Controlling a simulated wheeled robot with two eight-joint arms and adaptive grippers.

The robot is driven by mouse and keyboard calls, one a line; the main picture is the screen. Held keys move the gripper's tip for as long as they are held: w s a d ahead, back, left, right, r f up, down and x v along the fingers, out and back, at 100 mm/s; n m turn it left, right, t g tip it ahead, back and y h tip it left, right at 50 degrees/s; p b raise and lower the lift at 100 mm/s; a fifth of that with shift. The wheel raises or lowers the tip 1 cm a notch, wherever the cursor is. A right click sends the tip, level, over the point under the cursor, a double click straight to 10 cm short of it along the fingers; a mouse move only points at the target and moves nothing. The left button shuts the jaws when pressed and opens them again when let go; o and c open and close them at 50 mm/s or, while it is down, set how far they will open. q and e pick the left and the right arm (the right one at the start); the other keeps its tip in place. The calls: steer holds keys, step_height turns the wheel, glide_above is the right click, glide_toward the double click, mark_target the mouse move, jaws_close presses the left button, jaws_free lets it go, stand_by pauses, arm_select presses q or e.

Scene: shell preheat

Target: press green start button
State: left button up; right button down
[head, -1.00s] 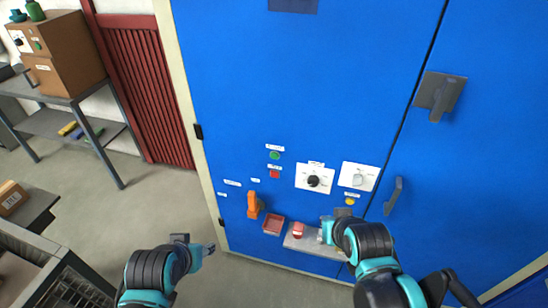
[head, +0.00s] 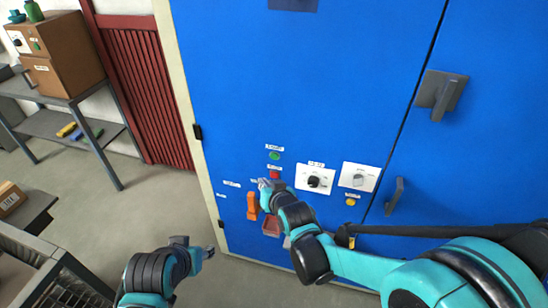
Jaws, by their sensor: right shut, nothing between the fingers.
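The green start button (head: 275,156) sits on the blue cabinet front (head: 310,90), under a small white label. A red button (head: 274,175) is just below it. My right gripper (head: 266,183) is shut and empty, at the cabinet front just below and left of the red button. It is apart from the green button, which is in plain view. My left gripper (head: 208,252) is low at the left, away from the cabinet controls; its fingers are too small to judge.
Right of the buttons are a black knob on a white plate (head: 315,179), a second switch plate (head: 359,177) and a yellow button (head: 350,202). A shelf (head: 60,125) stands at left.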

mark_target(274, 156)
steer(key=shift+w, duration=0.1)
steer(key=w+d, duration=0.2)
steer(key=w, duration=0.6)
steer(key=shift+d, duration=0.35)
steer(key=shift+w, duration=0.2)
stand_by(1.0)
steer(key=shift+w+d+b, duration=0.15)
steer(key=shift+w+b, duration=0.15)
steer(key=shift+w+d, duration=0.15)
steer(key=shift+w, duration=0.25)
stand_by(0.6)
steer(key=shift+s, duration=0.1)
steer(key=shift+s+a, duration=0.3)
steer(key=shift+s, duration=0.45)
